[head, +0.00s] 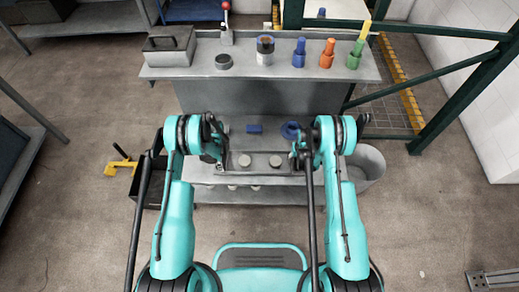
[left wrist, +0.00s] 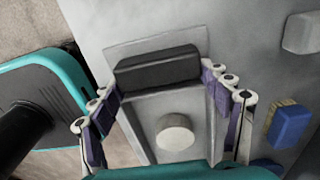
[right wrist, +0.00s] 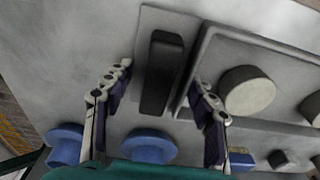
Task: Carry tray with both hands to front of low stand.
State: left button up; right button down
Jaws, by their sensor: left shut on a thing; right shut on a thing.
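The grey tray (head: 260,172) lies level at the low stand (head: 203,196) in the middle of the head view, with two pale round pieces (head: 245,160) on it. My left gripper (head: 218,160) is at the tray's left end, shut on its dark handle (left wrist: 158,68); in the left wrist view the fingers (left wrist: 165,84) stand on both sides of the handle. My right gripper (head: 299,156) is at the right end, shut on the other dark handle (right wrist: 163,72), between its fingers (right wrist: 163,84). Whether the tray touches the stand is unclear.
On the stand behind the tray are a blue block (head: 254,128) and a blue round part (head: 290,130). A taller bench (head: 190,72) behind holds a grey box (head: 170,45) and several coloured parts. A grey bin (head: 368,166) stands right; a green frame (head: 455,78) is farther right.

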pick_arm(q)
jog(key=shift+a+f+b, duration=0.25)
jog(key=shift+f+b, duration=0.25)
jog(key=shift+f, duration=0.15)
pick_arm(e)
jog(key=shift+d+f, duration=0.2)
jog(key=shift+f, duration=0.45)
pick_arm(q)
jog(key=o, duration=1.9)
jog(key=shift+r, duration=0.15)
jog(key=shift+c, duration=0.2)
pick_arm(e)
jog(key=c, duration=0.5)
grip_release()
jog(key=shift+r, duration=0.15)
jog(key=shift+c, duration=0.2)
pick_arm(q)
jog(key=shift+d, duration=0.15)
pick_arm(e)
jog(key=shift+a, duration=0.1)
